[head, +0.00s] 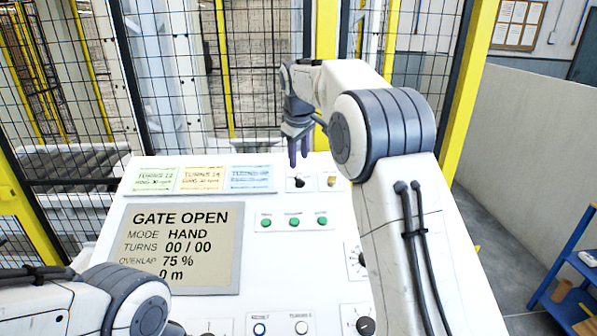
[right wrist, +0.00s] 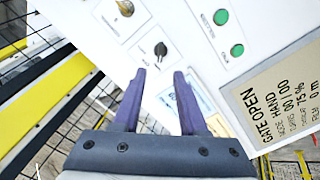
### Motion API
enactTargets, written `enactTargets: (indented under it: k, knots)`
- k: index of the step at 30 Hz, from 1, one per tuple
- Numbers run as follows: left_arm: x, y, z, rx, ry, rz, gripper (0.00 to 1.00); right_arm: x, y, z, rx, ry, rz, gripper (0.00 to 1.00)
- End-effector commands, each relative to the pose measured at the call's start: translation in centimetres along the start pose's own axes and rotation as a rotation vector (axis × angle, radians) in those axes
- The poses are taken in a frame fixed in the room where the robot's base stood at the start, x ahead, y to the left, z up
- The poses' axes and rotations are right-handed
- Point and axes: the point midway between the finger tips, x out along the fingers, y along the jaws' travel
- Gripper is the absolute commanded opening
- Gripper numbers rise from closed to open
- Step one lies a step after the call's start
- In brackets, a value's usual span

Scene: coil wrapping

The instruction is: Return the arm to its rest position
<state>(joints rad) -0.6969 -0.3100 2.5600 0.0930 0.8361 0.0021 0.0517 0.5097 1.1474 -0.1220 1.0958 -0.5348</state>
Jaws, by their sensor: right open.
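My right arm (head: 395,220) reaches up over the control panel (head: 240,300) and bends left at its top. My right gripper (head: 298,162) points down, just above a black selector knob (head: 298,182) near the panel's upper edge. In the right wrist view my right gripper (right wrist: 161,76) has its two purple fingers apart with nothing between them. The black knob (right wrist: 161,48) lies just beyond the fingertips, and it looks clear of them. Part of my left arm (head: 70,300) shows at the bottom left. My left gripper is out of view.
A display (head: 180,248) reads GATE OPEN, MODE HAND. Three coloured cards (head: 202,179) and several green buttons (head: 293,222) are on the panel. A yellow-framed mesh fence (head: 468,90) stands behind. A blue shelf (head: 570,270) is at the far right, beside open floor.

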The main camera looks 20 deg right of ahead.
Motion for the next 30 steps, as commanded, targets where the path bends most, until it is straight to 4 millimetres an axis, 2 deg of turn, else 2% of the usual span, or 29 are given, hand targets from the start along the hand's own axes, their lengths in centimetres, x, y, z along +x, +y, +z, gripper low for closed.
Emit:
enactTargets:
  k: [6, 18, 21, 23, 26, 29, 30]
  knots:
    - [0.3, 0.0, 0.0, -0.001, 0.000, 0.000, 0.63, -1.7, 0.0, 0.0, -0.001, 0.000, -0.001, 0.42]
    - [0.3, 0.0, 0.0, 0.000, 0.000, 0.000, 0.63, -1.8, 0.0, 0.0, 0.000, 0.000, -0.001, 0.42]
    - [0.4, 0.0, 0.0, 0.000, 0.000, 0.000, 0.63, -1.8, -0.8, 0.0, -0.003, 0.001, -0.009, 0.42]
    - [0.6, 0.0, 0.0, 0.000, 0.000, 0.000, 0.63, -1.9, -2.5, -0.1, -0.009, 0.002, -0.025, 0.42]
    - [1.1, -0.1, 0.1, 0.000, 0.000, 0.000, 0.63, -2.3, -7.4, 0.4, -0.025, 0.002, -0.073, 0.42]
    - [1.7, -0.1, 0.1, 0.000, 0.000, 0.000, 0.63, -2.9, -14.2, 2.0, -0.042, -0.004, -0.140, 0.42]
    - [2.0, -0.1, 0.1, 0.000, 0.000, 0.000, 0.63, -3.1, -17.0, 3.1, -0.049, -0.009, -0.167, 0.42]
